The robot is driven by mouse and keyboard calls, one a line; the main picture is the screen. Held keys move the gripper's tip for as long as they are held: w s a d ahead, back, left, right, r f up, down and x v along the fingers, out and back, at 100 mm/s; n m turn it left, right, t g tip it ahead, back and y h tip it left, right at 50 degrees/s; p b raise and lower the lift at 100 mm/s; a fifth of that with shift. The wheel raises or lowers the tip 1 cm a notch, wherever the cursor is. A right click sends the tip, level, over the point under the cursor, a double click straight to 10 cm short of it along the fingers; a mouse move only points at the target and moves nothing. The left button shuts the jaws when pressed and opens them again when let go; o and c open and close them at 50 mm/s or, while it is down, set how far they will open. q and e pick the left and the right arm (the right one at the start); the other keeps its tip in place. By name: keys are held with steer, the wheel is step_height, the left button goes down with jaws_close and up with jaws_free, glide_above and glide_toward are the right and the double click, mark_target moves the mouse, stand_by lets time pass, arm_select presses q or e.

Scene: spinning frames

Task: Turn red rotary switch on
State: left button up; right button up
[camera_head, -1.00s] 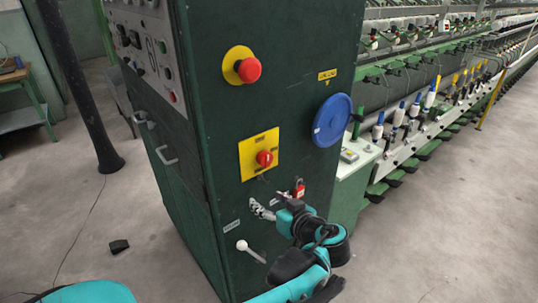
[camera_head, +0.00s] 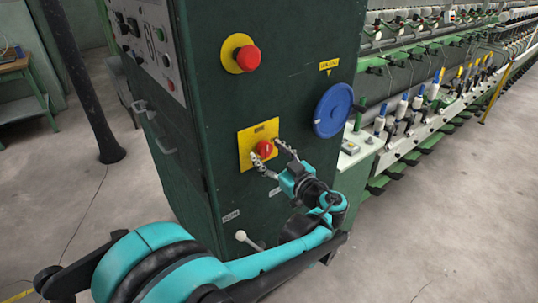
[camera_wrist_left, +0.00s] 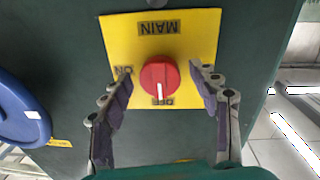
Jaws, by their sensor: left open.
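The red rotary switch (camera_head: 264,148) sits on a yellow plate (camera_head: 245,157) on the dark green cabinet. In the left wrist view the switch (camera_wrist_left: 159,79) shows a white mark pointing at the OFF label; the plate (camera_wrist_left: 207,25) also reads MAIN and ON, upside down in that view. My left gripper (camera_head: 268,157) is open in front of the plate. In the left wrist view its fingers (camera_wrist_left: 162,80) stand on either side of the switch, with gaps to it. Whether the fingertips touch the plate cannot be told. My right gripper is not seen.
A red mushroom button (camera_head: 247,58) on a yellow disc is above the switch. A round blue disc (camera_head: 333,110) is to its right. A white-knobbed lever (camera_head: 241,236) is below. A spinning frame with bobbins (camera_head: 420,100) runs off to the right. Floor is open at right.

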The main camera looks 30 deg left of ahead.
arm_select(q)
steer(key=shift+c, duration=0.3)
steer(key=c, duration=1.1)
steer(key=shift+r+m, duration=0.1)
steer(key=shift+m, duration=0.2)
steer(key=m+p, duration=0.1)
steer(key=m, duration=0.2)
steer(key=m+p, duration=0.1)
steer(key=m, duration=0.3)
steer(key=shift+r+m+p, duration=0.1)
steer(key=shift+m+p, duration=0.2)
steer(key=shift+m, duration=0.1)
steer(key=m, duration=0.4)
steer(key=shift+g+p, duration=0.4)
steer(key=m, duration=0.4)
steer(key=shift+m+g, duration=0.3)
steer(key=shift+m, duration=0.1)
